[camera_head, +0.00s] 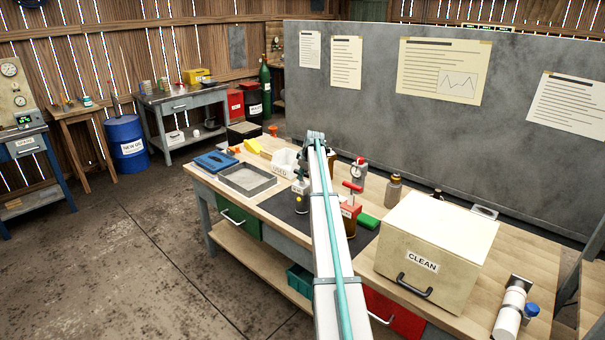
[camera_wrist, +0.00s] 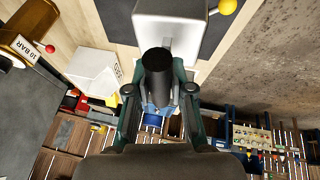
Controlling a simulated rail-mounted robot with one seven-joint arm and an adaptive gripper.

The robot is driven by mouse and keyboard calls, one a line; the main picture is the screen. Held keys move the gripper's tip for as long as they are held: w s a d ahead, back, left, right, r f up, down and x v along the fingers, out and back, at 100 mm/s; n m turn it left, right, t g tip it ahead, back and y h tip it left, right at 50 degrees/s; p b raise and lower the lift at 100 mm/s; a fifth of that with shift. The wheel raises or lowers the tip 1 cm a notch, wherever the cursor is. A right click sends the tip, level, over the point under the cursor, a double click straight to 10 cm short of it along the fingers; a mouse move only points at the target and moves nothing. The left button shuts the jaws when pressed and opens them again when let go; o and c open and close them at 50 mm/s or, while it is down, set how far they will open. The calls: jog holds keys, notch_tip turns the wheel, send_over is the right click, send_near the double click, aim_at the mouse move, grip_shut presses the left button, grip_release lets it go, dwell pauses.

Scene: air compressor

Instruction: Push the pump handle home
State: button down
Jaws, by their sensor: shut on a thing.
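In the wrist view, a black cylinder (camera_wrist: 157,62), probably the pump handle, stands out between the fingers of my gripper (camera_wrist: 160,92). My gripper is shut on it. A pale grey block (camera_wrist: 168,30) lies just beyond the cylinder. I cannot tell whether they touch. A yellow knob (camera_wrist: 228,6) sits beside the block. In the head view, a small grey unit (camera_head: 300,203) stands on the dark mat, just left of my arm. My arm covers part of this area, and the handle's travel cannot be made out.
A brown-gold cylinder marked 10 BAR (camera_wrist: 28,48) stands near the gripper. A grey partition (camera_head: 380,120) stands behind.

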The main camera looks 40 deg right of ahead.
jog(key=shift+f, duration=0.2)
jog(key=c, duration=1)
grip_release()
jog(key=shift+d+f, duration=0.15)
jog(key=shift+r, duration=0.2)
jog(key=v, duration=1.2)
